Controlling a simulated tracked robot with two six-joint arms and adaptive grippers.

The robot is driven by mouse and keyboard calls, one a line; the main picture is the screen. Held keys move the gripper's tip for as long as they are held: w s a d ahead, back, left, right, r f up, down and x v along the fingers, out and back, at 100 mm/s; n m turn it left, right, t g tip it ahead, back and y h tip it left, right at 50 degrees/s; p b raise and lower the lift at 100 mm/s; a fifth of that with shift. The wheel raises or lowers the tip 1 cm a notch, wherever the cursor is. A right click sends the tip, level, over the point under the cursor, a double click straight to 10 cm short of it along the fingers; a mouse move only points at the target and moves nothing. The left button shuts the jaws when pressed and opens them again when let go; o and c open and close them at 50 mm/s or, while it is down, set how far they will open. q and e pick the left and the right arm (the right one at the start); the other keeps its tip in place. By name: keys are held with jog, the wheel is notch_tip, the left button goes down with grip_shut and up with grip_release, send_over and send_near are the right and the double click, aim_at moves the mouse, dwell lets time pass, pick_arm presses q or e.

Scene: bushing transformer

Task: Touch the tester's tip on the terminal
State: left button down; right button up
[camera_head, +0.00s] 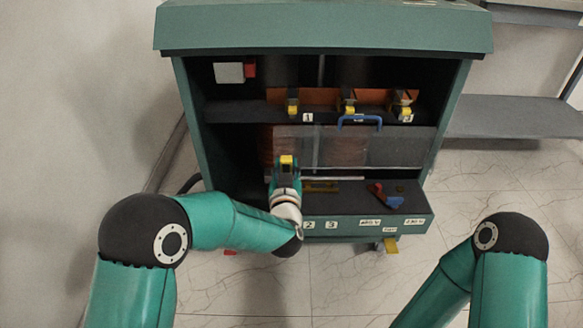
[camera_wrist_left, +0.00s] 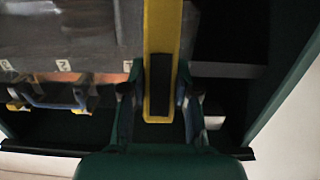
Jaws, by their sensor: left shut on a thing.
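My left gripper (camera_head: 286,178) is shut on the yellow tester (camera_head: 287,160) in front of the cabinet's opening. In the left wrist view the tester (camera_wrist_left: 160,60) is a long yellow bar with a black strip, held between the fingers of the left gripper (camera_wrist_left: 160,100). Its tip cannot be made out. Terminals with yellow parts stand in a row on the upper shelf: a left one (camera_head: 293,106), a middle one (camera_head: 348,105) and a right one (camera_head: 403,108). The tester appears apart from them in the head view. My right gripper is out of view.
The green cabinet (camera_head: 325,32) has a clear panel (camera_head: 395,148) with a blue handle (camera_head: 360,121) below the terminals. A lower ledge (camera_head: 350,200) carries a red-and-blue item (camera_head: 384,196) and number and voltage labels. A grey shelf (camera_head: 515,116) stands at right.

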aim_at(286, 156)
pick_arm(q)
jog(key=shift+r, duration=0.1)
dwell(0.4)
jog(key=shift+r+p, duration=1.35)
jog(key=shift+r, duration=0.6)
